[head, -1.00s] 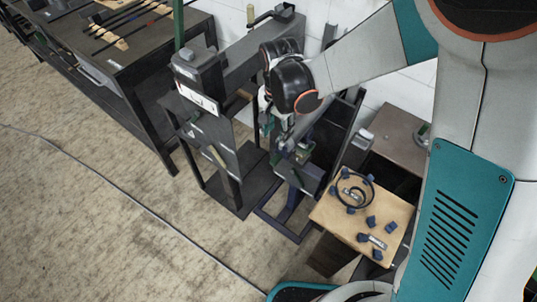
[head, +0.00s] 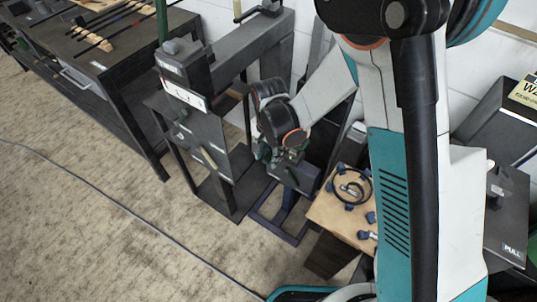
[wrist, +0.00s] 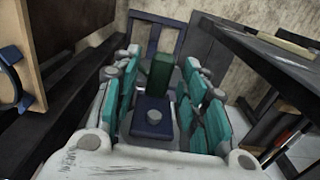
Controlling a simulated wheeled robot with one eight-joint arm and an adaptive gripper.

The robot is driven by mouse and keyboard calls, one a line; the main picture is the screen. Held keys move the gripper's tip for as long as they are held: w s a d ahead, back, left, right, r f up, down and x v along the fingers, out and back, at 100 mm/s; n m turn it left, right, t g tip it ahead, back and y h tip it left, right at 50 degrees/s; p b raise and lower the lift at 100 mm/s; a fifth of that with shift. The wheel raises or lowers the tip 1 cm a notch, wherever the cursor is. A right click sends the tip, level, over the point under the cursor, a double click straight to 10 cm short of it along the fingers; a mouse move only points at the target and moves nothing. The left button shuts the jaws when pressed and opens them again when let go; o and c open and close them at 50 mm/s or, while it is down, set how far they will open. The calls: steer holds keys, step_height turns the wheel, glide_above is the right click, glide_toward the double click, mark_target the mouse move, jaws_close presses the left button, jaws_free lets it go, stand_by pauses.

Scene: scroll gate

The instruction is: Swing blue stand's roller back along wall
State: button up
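The blue stand (head: 283,221) stands on the floor, its dark blue base frame showing low between the dark machine and the wooden-topped bench. In the head view my gripper (head: 270,156) is at the upper part of this stand, and my wrist hides much of it. In the wrist view my gripper (wrist: 158,78) has its teal-padded fingers apart. A dark blue block (wrist: 153,118) with a grey knob and a green upright piece (wrist: 161,70) lie between them. Narrow gaps show beside the green piece; contact is hard to judge. The roller cannot be told apart clearly.
A dark machine (head: 207,140) stands close left of my gripper. A wooden board (head: 330,215) with a black ring and blue parts is close right. The white wall is behind. The carpeted floor (head: 90,210) at left is open, crossed by a cable.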

jaws_close()
steer(key=shift+a, duration=0.15)
steer(key=w+a+m, duration=0.6)
steer(key=w, duration=0.1)
steer(key=shift+a, duration=0.4)
steer(key=shift+w, duration=0.1)
stand_by(0.3)
